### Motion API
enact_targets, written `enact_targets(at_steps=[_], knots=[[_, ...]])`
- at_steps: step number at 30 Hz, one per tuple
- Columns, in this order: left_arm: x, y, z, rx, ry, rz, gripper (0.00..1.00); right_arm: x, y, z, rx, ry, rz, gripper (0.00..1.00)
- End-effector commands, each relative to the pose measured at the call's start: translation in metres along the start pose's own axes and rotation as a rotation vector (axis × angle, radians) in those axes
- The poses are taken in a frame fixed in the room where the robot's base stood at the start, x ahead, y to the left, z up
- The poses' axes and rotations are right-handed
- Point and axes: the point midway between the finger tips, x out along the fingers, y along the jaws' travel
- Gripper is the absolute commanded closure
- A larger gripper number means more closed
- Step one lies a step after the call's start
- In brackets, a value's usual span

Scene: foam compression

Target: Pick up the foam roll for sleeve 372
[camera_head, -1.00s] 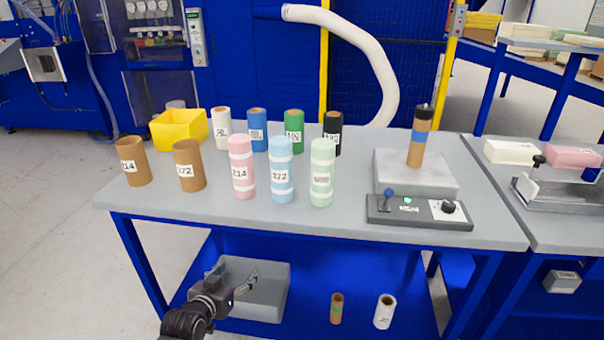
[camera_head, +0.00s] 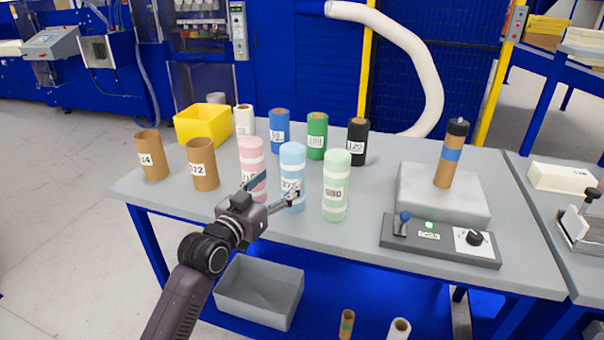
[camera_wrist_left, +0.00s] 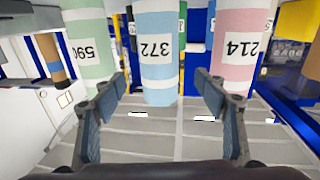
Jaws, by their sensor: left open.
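The light blue foam roll (camera_head: 292,160) with white bands stands upright on the table, between the pink and green rolls. Its label 372 is clear in the left wrist view (camera_wrist_left: 160,72). My left gripper (camera_head: 274,186) is open in front of it, and one finger overlaps its lower part in the head view. In the wrist view the roll stands between the two spread fingers (camera_wrist_left: 163,88), beyond the tips, with no visible grip. The brown sleeve marked 372 (camera_head: 202,180) stands upright to the left. My right gripper is not in view.
The pink roll 214 (camera_head: 251,152) and green roll (camera_head: 337,170) stand close on either side. Behind are several narrower rolls, including a blue one (camera_head: 280,118), and a yellow bin (camera_head: 202,126). A control box (camera_head: 440,240) and grey block (camera_head: 443,205) stand right.

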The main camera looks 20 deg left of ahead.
Motion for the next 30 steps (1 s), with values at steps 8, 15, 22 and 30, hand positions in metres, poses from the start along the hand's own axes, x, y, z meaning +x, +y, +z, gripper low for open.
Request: enact_targets(at_steps=[8, 15, 22, 30], knots=[[0.022, 0.000, -0.002, -0.003, 0.001, 0.000, 0.34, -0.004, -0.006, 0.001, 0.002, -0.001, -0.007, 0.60], [0.045, 0.001, -0.007, -0.003, 0.001, 0.001, 0.34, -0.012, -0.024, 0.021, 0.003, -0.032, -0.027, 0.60], [0.072, 0.000, -0.007, -0.001, 0.000, 0.000, 0.34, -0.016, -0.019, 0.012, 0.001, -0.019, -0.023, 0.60], [0.078, 0.001, -0.006, -0.001, 0.001, 0.000, 0.34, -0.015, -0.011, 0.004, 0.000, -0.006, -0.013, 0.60]])
